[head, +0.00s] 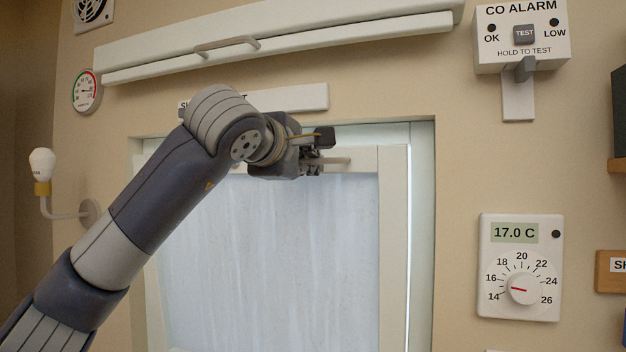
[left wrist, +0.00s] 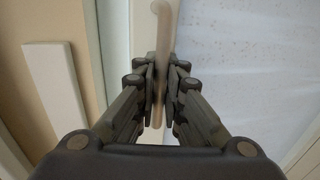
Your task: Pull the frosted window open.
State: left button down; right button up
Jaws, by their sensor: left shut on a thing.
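The frosted window (head: 285,255) fills the middle of the head view, a pale translucent pane in a white frame. A narrow gap shows between its sash and the outer frame at the right and top. The pane also shows in the left wrist view (left wrist: 245,60). My left gripper (head: 318,165) is at the top rail of the sash. It is shut on the bar handle (left wrist: 158,115), which runs between its fingers in the left wrist view. In the head view the gripper hides part of the handle (head: 338,161). My right gripper is not in view.
Above the window are a sign plate (head: 310,98), partly hidden by my arm, and a long white panel with a handle (head: 228,45). A CO alarm (head: 522,38) and a thermostat (head: 520,268) are on the wall at right. A bulb lamp (head: 45,165) and a gauge (head: 86,91) are at left.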

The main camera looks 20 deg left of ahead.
pick_arm(q)
jog(key=shift+t, duration=0.6)
jog(key=s+b, duration=0.2)
jog(key=s+f+b, duration=0.1)
jog(key=s+b, duration=0.1)
jog(key=s, duration=0.1)
jog(key=shift+s+a, duration=0.1)
jog(key=shift+s, duration=0.1)
jog(key=c, duration=1.7)
grip_release()
jog(key=s, duration=1.2)
jog(key=shift+a, duration=0.2)
